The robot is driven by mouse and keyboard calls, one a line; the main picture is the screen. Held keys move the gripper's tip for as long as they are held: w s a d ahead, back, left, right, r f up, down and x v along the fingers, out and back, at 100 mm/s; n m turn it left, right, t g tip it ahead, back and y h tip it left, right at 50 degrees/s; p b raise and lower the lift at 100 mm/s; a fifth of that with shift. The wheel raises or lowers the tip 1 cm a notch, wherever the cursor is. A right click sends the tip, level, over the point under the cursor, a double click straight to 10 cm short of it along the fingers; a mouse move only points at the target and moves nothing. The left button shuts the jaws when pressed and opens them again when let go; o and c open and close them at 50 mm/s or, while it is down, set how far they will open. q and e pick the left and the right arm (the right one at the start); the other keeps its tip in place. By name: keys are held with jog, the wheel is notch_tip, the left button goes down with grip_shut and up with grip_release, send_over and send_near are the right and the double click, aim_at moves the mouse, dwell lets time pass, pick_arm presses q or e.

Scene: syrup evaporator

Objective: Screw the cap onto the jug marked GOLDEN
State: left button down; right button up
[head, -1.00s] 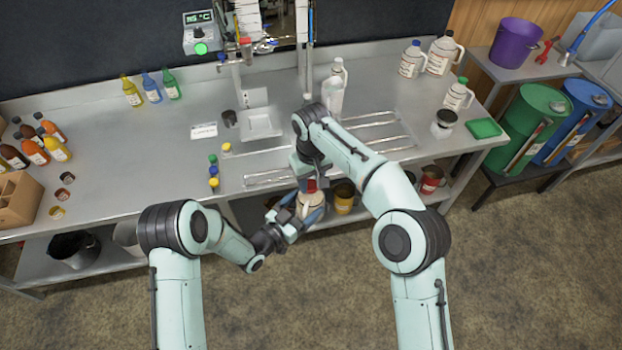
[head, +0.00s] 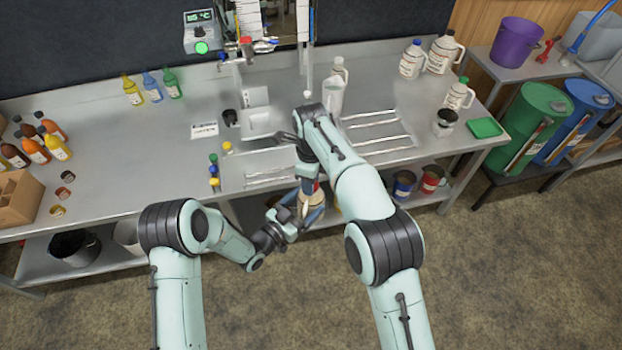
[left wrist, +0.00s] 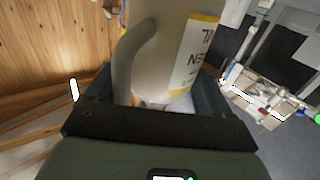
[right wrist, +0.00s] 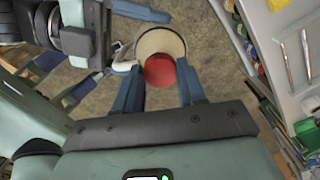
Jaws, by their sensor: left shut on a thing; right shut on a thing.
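My left gripper (head: 290,215) is shut on a pale jug (head: 312,207) with a handle, held off the front edge of the bench. In the left wrist view the jug (left wrist: 150,50) fills the space between the fingers, and its yellow-edged label (left wrist: 199,50) shows the letters "EN"; the rest is cut off. My right gripper (right wrist: 160,85) is shut on a red cap (right wrist: 160,70). The cap is over the top of the jug, whose pale round body (right wrist: 160,40) shows behind it. I cannot tell whether the cap is seated or turned on the thread.
The steel bench (head: 130,185) runs behind the jug. Loose yellow, green and blue caps (head: 214,170) lie on it left of metal rails (head: 375,119). Other white jugs (head: 413,60) stand at the back right. Cans (head: 432,180) sit on the lower shelf.

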jog(key=m, duration=0.9)
jog(key=shift+d+f, duration=0.1)
jog(key=shift+f, duration=0.1)
jog(key=shift+r+m, duration=0.15)
jog(key=shift+m, duration=0.95)
jog(key=o, duration=1)
jog(key=shift+r, duration=0.15)
